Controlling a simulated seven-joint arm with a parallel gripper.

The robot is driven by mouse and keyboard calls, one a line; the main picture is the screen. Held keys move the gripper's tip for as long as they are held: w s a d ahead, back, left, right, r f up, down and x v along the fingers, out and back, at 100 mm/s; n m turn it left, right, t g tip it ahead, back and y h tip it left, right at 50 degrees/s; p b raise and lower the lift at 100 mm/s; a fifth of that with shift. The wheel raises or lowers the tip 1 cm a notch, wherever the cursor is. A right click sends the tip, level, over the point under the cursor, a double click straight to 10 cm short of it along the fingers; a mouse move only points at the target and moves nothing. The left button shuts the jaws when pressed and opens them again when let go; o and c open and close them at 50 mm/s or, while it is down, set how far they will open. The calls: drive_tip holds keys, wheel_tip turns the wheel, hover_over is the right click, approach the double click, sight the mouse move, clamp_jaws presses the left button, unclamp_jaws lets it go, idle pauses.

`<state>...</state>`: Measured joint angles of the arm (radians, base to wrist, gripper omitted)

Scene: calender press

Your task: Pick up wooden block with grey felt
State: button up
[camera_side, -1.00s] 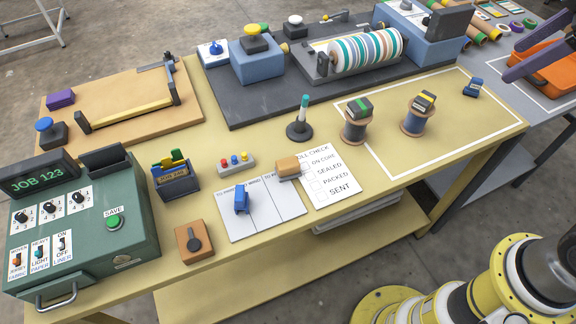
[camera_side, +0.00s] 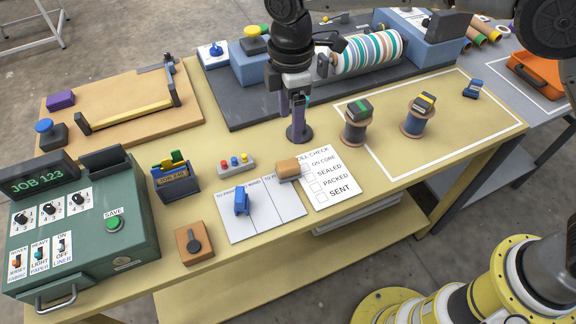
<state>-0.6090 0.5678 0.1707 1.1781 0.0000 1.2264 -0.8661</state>
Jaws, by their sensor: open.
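The wooden block with grey felt (camera_side: 288,168) lies on the checklist sheet and the paper beside it, near the middle of the bench. Its tan wood shows, with a narrow grey edge along its lower side. My gripper (camera_side: 295,107) points down, open and empty, above and behind the block in the picture. It is clearly apart from the block.
A button box (camera_side: 236,164) stands left of the block, and a blue clip-like object (camera_side: 241,202) is at lower left. Two spools (camera_side: 356,126) (camera_side: 417,120) stand to the right. The striped roller (camera_side: 366,52) is behind.

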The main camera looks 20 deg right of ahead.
sight(288, 164)
drive_tip(key=f, duration=1.3)
drive_tip(key=shift+s+a+f, duration=0.15)
drive_tip(key=shift+a+f, duration=0.15)
drive_tip(key=shift+f, duration=0.05)
clamp_jaws()
